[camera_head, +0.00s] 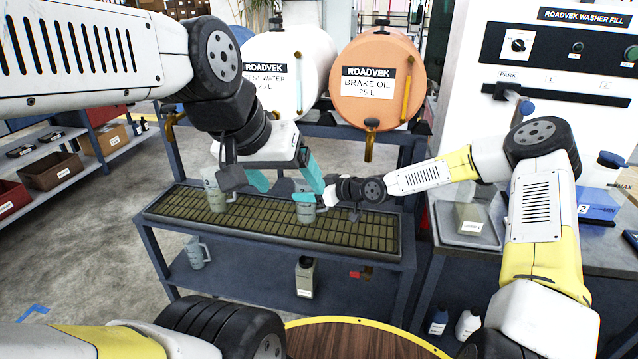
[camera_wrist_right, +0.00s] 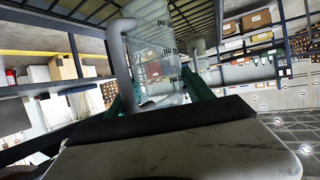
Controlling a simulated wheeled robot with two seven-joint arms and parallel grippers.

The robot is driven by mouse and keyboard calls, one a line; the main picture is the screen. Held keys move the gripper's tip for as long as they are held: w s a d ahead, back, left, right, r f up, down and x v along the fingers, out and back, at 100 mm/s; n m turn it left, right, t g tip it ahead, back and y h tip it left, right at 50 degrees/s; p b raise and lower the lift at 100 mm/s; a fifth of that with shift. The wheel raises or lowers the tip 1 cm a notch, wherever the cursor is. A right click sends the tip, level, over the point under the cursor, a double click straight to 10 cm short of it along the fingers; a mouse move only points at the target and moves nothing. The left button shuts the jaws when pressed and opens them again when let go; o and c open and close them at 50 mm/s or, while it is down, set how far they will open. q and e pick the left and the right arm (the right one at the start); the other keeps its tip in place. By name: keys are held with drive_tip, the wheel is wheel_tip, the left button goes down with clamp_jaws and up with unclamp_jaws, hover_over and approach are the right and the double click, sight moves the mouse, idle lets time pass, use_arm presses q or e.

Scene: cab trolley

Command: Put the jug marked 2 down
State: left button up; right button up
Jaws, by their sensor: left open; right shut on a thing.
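My right gripper (camera_head: 308,198) reaches in from the right over the slatted drip tray (camera_head: 365,234) and is shut on a translucent grey jug (camera_head: 304,213). In the right wrist view the jug (camera_wrist_right: 150,65) stands between teal fingers, its grey handle on the left; no number is readable. I cannot tell whether its base touches the slats. My left gripper (camera_head: 285,180) is open and empty above the tray, its fingers pointing down, one close to the held jug. Another grey jug (camera_head: 215,197) stands on the tray to the left.
A third jug (camera_head: 197,254) and a canister (camera_head: 305,277) stand on the lower shelf. The white test water drum (camera_head: 310,55) and orange brake oil drum (camera_head: 377,105) sit behind the tray. A blue plate marked 2 (camera_head: 597,210) is on the right counter. The tray's right part is bare.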

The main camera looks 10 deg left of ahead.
drive_tip(key=shift+f, duration=0.15)
drive_tip(key=o, duration=1.4)
drive_tip(key=shift+o, duration=0.2)
